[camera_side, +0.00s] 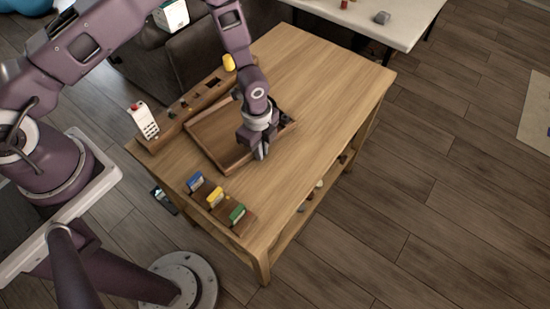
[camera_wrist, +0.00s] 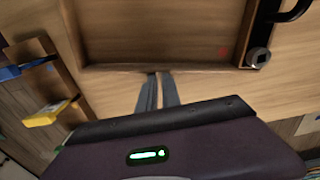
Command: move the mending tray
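The mending tray is a shallow brown wooden tray (camera_side: 212,132) with a raised rim, lying on the wooden table. In the wrist view its near rim (camera_wrist: 200,67) runs across the picture, and its floor (camera_wrist: 160,35) looks mostly bare. My gripper (camera_side: 261,153) points down at the tray's near right side. In the wrist view my gripper's fingertips (camera_wrist: 159,76) sit right at the outside of that rim, close together with only a sliver between them, and nothing shows held. I cannot tell if they touch the rim. My wrist hides part of the tray in the side view.
Blue (camera_side: 195,181), yellow (camera_side: 215,197) and green (camera_side: 237,213) items stand in brown holders at the table's front left. A white card reader (camera_side: 143,121) and a wooden rack (camera_side: 187,101) line the left edge. The table's right part (camera_side: 330,85) is clear.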

